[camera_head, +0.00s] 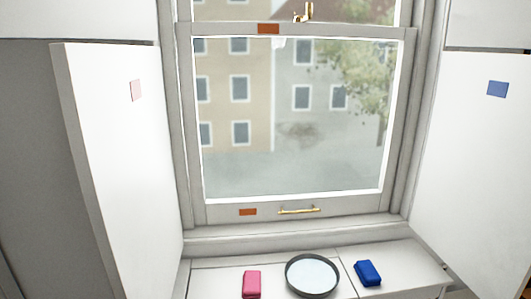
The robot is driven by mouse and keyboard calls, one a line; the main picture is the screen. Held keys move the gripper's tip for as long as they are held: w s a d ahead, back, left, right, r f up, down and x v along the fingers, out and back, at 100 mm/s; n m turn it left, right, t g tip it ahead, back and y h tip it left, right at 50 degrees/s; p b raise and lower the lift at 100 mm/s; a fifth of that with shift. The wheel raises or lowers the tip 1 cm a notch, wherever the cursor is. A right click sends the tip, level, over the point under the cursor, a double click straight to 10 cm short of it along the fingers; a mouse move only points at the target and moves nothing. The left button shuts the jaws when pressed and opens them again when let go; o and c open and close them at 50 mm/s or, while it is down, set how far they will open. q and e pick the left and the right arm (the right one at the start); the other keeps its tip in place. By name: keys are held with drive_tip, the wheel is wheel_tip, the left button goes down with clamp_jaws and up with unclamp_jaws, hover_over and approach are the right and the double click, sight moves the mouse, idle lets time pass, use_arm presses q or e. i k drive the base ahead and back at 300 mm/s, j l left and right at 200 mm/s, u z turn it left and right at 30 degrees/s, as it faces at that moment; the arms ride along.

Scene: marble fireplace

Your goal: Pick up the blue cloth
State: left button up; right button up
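The blue cloth (368,273) is a small folded block lying on the white sill surface below the window, right of a round dark-rimmed dish. Nothing touches it from above, and a small gap separates it from the dish. Neither of my grippers shows in the head view.
A pink cloth (251,284) lies left of the round dish (312,275) on the white sill (212,279). The window (290,120) stands behind, with a brass handle (299,210). White panels flank it on the left (120,170) and right (475,160), bearing pink and blue patches.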

sight(369, 275)
drive_tip(key=i+j+z, duration=0.15)
drive_tip(key=j, duration=0.85)
drive_tip(key=j+z, duration=0.15)
drive_tip(key=j, duration=0.8)
